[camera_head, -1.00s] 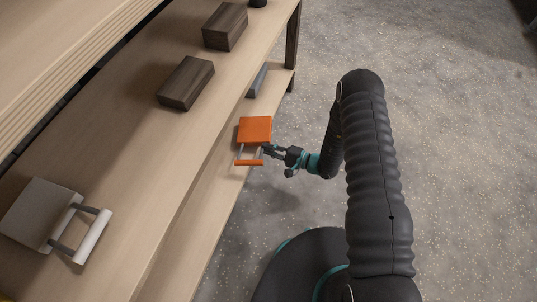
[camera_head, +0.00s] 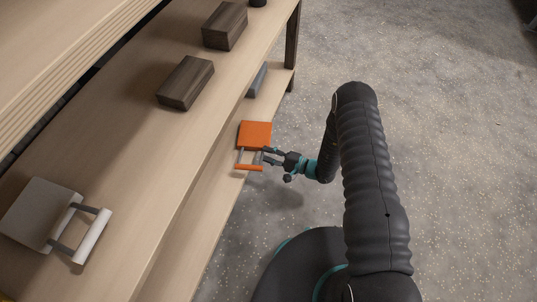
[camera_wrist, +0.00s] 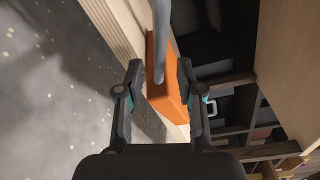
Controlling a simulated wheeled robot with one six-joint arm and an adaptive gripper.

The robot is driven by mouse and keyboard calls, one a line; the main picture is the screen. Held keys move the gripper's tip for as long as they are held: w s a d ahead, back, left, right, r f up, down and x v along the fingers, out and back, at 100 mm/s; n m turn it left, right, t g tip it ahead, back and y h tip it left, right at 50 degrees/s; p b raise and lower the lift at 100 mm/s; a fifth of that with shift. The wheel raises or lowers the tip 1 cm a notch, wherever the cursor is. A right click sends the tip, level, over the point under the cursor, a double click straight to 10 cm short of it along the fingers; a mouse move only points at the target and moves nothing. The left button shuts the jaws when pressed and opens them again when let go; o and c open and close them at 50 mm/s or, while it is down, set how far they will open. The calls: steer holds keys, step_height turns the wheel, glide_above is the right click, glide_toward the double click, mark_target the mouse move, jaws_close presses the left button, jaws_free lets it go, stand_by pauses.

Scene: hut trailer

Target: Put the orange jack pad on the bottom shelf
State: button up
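The orange jack pad (camera_head: 255,134) is a flat square block with grey rods and an orange grip bar. It is at the bottom shelf (camera_head: 212,205), with its handle toward the front edge. I cannot tell whether it rests fully on the shelf. My gripper (camera_head: 265,155) is at the handle from the right. In the wrist view the fingers (camera_wrist: 160,72) stand apart, with a grey rod between them and gaps on both sides. The orange pad (camera_wrist: 167,100) shows beyond them; its far side is hidden.
Two dark wooden blocks (camera_head: 186,83) (camera_head: 225,27) and a grey pad with a white handle (camera_head: 40,215) sit on the upper shelf. A grey block (camera_head: 257,80) lies farther back on the bottom shelf. A dark post (camera_head: 293,38) stands at the far end. The speckled floor (camera_head: 430,90) is clear.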

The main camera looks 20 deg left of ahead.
steer(key=shift+d, duration=0.1)
steer(key=s+d, duration=0.1)
steer(key=d, duration=1)
steer(key=shift+s+d+r+b, duration=0.25)
steer(key=shift+d+r+b, duration=0.05)
steer(key=shift+d+r, duration=0.1)
steer(key=shift+r, duration=0.1)
